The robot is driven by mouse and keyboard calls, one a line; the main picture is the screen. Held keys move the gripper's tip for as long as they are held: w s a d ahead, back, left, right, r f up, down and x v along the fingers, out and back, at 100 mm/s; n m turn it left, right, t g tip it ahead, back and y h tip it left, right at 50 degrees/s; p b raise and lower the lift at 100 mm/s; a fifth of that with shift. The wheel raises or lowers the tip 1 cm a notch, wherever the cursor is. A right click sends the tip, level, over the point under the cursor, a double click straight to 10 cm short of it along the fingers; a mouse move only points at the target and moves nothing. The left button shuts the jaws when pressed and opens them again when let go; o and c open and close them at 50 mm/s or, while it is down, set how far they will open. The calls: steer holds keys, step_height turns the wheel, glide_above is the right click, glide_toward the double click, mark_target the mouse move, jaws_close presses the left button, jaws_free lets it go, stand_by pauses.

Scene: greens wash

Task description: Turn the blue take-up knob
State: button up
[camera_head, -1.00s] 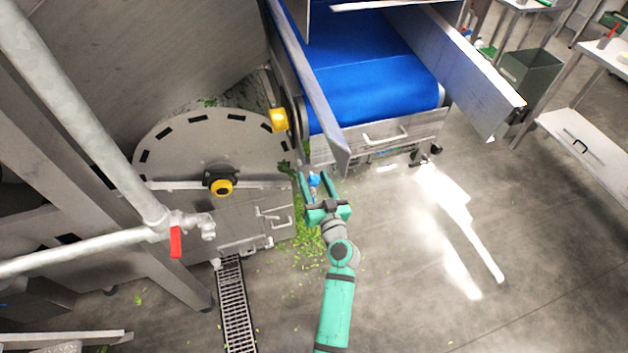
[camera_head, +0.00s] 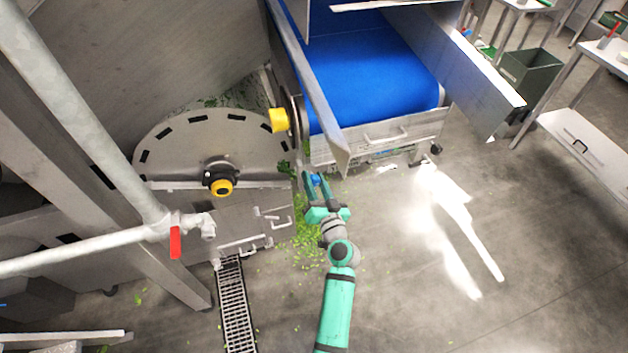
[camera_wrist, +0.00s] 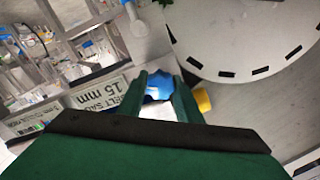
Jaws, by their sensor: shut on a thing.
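The blue take-up knob (camera_head: 316,180) sits at the lower left corner of the conveyor frame, small in the head view. In the wrist view the knob (camera_wrist: 160,85) shows between the two green fingers. My gripper (camera_head: 316,184) is shut on the knob, one finger on each side. In the wrist view the fingers (camera_wrist: 159,92) reach forward and cover the knob's sides. The knob's shaft is hidden.
A blue belt (camera_head: 375,85) runs above and behind the knob. A round steel cover (camera_head: 215,150) with a yellow-black fitting (camera_head: 221,186) stands left. A "BELT SAG 15 mm" label (camera_wrist: 105,92) is beside the knob. Open floor (camera_head: 430,270) lies right.

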steer(key=shift+m, duration=1.5)
steer(key=o, duration=1)
steer(key=shift+o, duration=0.2)
steer(key=v, duration=1)
steer(key=shift+s+d, duration=0.15)
steer(key=shift+s, duration=0.25)
